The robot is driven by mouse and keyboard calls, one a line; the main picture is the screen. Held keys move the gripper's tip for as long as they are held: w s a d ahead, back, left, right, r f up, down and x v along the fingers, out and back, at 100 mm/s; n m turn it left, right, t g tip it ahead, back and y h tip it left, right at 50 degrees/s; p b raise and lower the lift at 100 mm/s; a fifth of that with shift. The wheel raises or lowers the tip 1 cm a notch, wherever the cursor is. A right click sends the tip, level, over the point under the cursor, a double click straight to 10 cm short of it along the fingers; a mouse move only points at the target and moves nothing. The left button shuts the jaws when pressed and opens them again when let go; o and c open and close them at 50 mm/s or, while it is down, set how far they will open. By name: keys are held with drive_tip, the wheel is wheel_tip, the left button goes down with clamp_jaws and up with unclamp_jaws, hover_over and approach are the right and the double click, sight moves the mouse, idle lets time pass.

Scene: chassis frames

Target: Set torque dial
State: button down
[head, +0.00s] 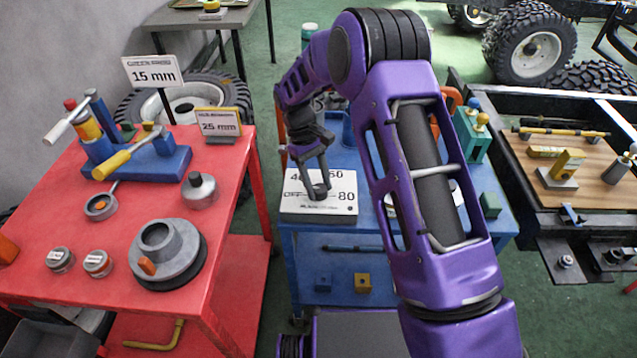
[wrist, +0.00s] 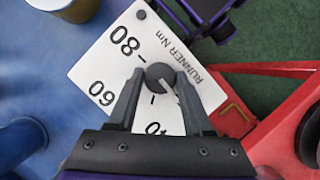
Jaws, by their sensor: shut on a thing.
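The torque dial is a white plate (head: 300,212) marked 40, 60, 80 and "RUNNER Nm", lying on the blue table. It also shows in the wrist view (wrist: 92,68). A dark round knob (wrist: 158,74) with a pale pointer line sits on the plate. In the wrist view the pointer line runs to the lower right, away from the 80 and 60 marks. My gripper (head: 319,190) is over the plate, fingers pointing down. In the wrist view, my gripper (wrist: 158,84) has its two fingers closed against the knob's sides. Part of the 40 is hidden by my gripper.
The blue table (head: 385,268) continues right behind my arm, with a green block (head: 490,205) at its right. A red table (head: 48,215) with tools, a grey round fixture and signs stands left. A workbench (head: 612,190) stands far right.

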drive_tip(key=shift+n, duration=0.4)
drive_tip(key=shift+c, duration=1.5)
unclamp_jaws()
drive_tip(key=p+v, duration=0.1)
drive_tip(key=v, duration=1.6)
drive_tip(key=shift+s+a+r, duration=0.2)
drive_tip(key=shift+r, duration=0.05)
drive_tip(key=shift+t, duration=0.3)
